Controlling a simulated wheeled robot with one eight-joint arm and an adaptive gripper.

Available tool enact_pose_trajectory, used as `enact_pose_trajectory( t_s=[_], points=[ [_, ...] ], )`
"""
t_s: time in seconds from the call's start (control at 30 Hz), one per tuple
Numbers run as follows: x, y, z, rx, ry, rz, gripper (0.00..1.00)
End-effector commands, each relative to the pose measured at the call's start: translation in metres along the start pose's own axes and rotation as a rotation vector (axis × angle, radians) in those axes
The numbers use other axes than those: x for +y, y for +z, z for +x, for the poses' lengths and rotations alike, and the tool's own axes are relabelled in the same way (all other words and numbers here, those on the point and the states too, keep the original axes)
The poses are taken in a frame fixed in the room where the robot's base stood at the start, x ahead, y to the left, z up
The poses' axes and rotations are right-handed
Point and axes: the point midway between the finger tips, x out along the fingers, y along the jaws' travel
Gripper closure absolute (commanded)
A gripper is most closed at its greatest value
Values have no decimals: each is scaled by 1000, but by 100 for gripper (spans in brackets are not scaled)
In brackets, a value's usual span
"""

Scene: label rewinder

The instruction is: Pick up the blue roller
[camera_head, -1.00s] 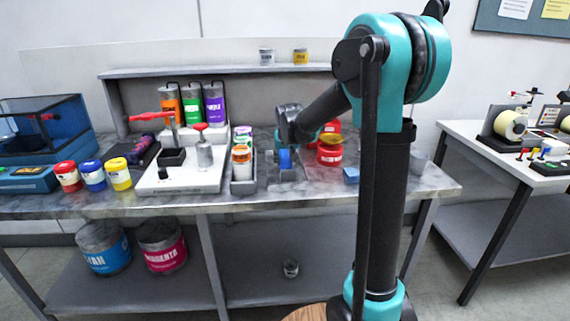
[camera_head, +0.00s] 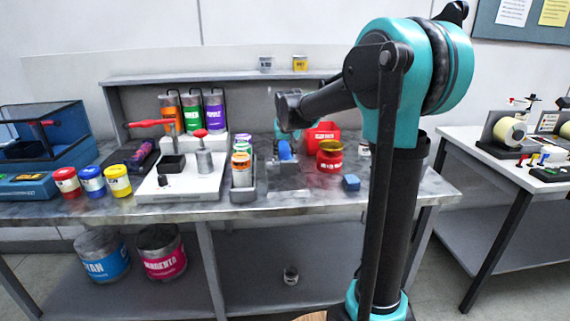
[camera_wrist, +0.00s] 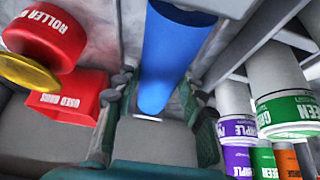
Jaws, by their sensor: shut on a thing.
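The blue roller (camera_wrist: 175,55) shows large in the wrist view, running down between the two fingers of my gripper (camera_wrist: 165,110). My gripper is shut on it. In the head view the blue roller (camera_head: 285,151) is a small blue shape just under my gripper (camera_head: 285,143), above the grey plate or stand on the bench. Whether the roller still touches the stand below it cannot be told. The far end of the roller runs out of the wrist view.
A red bin (camera_head: 322,132) and a red jar (camera_head: 330,160) stand right of my gripper. A narrow tray of small bottles (camera_head: 242,180) stands left. A blue block (camera_head: 350,183) lies at the front. Purple, green and orange bottles (camera_head: 192,112) stand behind, left.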

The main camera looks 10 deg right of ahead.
Motion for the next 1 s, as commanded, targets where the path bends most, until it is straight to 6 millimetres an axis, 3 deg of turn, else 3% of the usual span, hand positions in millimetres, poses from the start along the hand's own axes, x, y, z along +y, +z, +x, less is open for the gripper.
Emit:
enact_pose_trajectory(
  t_s=[0.2, 0.5, 0.7, 1.0],
  points=[
    [0, -28, -50, 1, 0, 0, 100],
    [0, -58, -100, 1, 0, 0, 100],
    [0, -67, -116, 1, 0, 0, 100],
    [0, -69, -120, 1, 0, 0, 100]
  ],
)
